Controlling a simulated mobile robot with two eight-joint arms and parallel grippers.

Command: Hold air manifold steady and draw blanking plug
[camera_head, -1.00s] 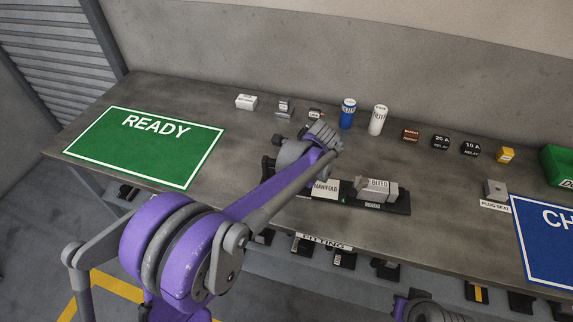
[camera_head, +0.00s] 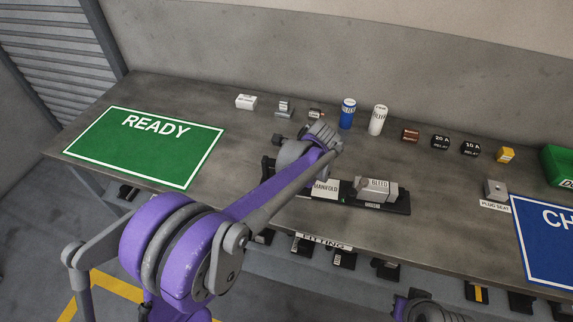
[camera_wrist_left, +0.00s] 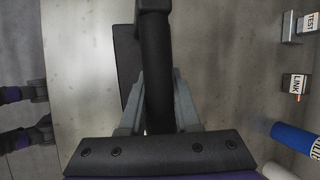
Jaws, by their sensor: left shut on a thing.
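The air manifold (camera_head: 325,189) sits on a dark base on the bench, with a white MANIFOLD label. A grey block labelled BLEED (camera_head: 379,190) is on the same base to its right, with a small grey knob at its left end. I cannot tell whether the knob is the blanking plug. My left arm reaches over the manifold's left end and hides part of it. In the left wrist view my left gripper (camera_wrist_left: 158,105) is shut on a dark round bar (camera_wrist_left: 158,65) of the manifold.
A grey block (camera_head: 495,189) stands behind the PLUG SEAT label. The green READY mat (camera_head: 150,165) is left and a blue mat (camera_head: 545,245) right. Several small parts line the back, including a blue can (camera_head: 347,115) and a white can (camera_head: 378,121). Bench between block and seat is clear.

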